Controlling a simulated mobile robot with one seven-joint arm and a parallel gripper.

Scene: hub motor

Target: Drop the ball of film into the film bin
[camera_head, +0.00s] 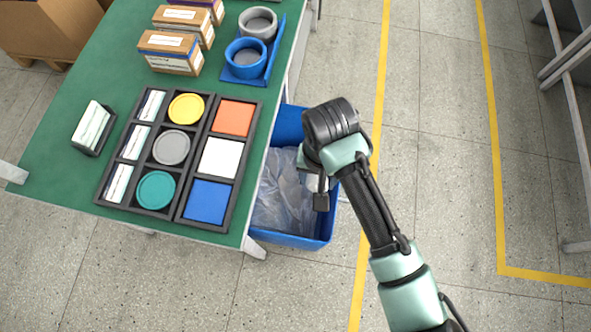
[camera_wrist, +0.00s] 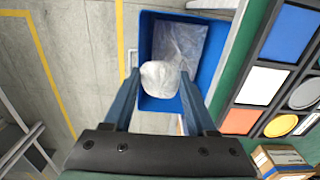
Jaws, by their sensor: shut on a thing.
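In the wrist view, my gripper (camera_wrist: 159,80) is shut on a whitish crumpled ball of film (camera_wrist: 161,78), held between the fingertips. The blue film bin (camera_wrist: 148,30) lies below it, with clear film (camera_wrist: 185,42) inside. In the head view, my gripper (camera_head: 318,190) hangs over the right part of the film bin (camera_head: 288,239), beside the table. Crumpled clear film (camera_head: 277,200) fills the bin's visible inside. The held ball is mostly hidden there behind my wrist and fingers. My arm covers part of the bin's right side.
The green table (camera_head: 70,130) stands left of the bin and overhangs its left side. It bears a black tray (camera_head: 147,213) of coloured pieces, brown boxes (camera_head: 171,53) and blue and grey rings (camera_head: 246,58). Floor right of the bin is clear, with yellow lines (camera_head: 497,180).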

